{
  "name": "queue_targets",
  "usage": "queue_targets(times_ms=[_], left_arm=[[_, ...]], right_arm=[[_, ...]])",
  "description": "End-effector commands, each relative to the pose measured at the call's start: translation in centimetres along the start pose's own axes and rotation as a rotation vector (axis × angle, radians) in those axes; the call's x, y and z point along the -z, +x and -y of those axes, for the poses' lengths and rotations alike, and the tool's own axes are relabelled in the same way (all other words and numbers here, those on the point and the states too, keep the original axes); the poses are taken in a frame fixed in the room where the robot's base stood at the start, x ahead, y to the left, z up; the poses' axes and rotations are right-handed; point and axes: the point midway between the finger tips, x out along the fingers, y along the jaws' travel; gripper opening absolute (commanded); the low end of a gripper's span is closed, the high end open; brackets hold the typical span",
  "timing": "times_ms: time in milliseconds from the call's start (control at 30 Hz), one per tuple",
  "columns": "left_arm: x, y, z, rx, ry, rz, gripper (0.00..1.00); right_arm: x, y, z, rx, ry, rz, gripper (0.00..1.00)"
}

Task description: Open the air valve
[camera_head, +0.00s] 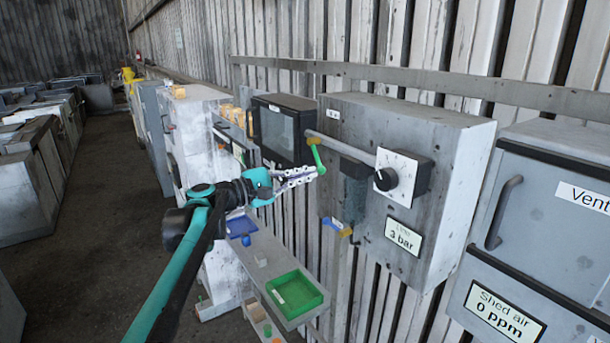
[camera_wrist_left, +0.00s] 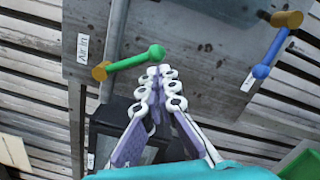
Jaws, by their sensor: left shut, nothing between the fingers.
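The air valve is a green lever (camera_head: 317,156) with a ball end on a brass-coloured body, at the left end of a grey pipe on the grey panel box. The lever hangs down, at an angle to the pipe. In the left wrist view the green lever (camera_wrist_left: 130,62) lies just beyond the fingertips, beside an "Air in" label (camera_wrist_left: 83,48). My left gripper (camera_head: 318,173) is shut and empty, its tips at the lever's ball end; I cannot tell whether they touch. It also shows in the left wrist view (camera_wrist_left: 160,72). My right gripper is not in view.
A blue lever (camera_wrist_left: 273,50) on a second brass-coloured body sits lower on the box. The box carries a black knob (camera_head: 385,179) and a "3 bar" label (camera_head: 403,237). A green tray (camera_head: 294,294) lies below. A dark-screened cabinet (camera_head: 278,130) stands behind my gripper.

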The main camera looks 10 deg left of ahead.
Motion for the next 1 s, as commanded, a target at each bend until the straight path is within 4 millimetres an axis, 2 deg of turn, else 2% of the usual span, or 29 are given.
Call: queue_targets(times_ms=[667, 1000], left_arm=[[-1.1, 0.1, 0.2, -0.012, -0.142, 0.001, 0.0], [-3.1, 0.3, 0.2, -0.035, -0.399, 0.002, 0.0]], right_arm=[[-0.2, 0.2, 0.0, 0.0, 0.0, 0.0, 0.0], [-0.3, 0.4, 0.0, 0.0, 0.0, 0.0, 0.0]])
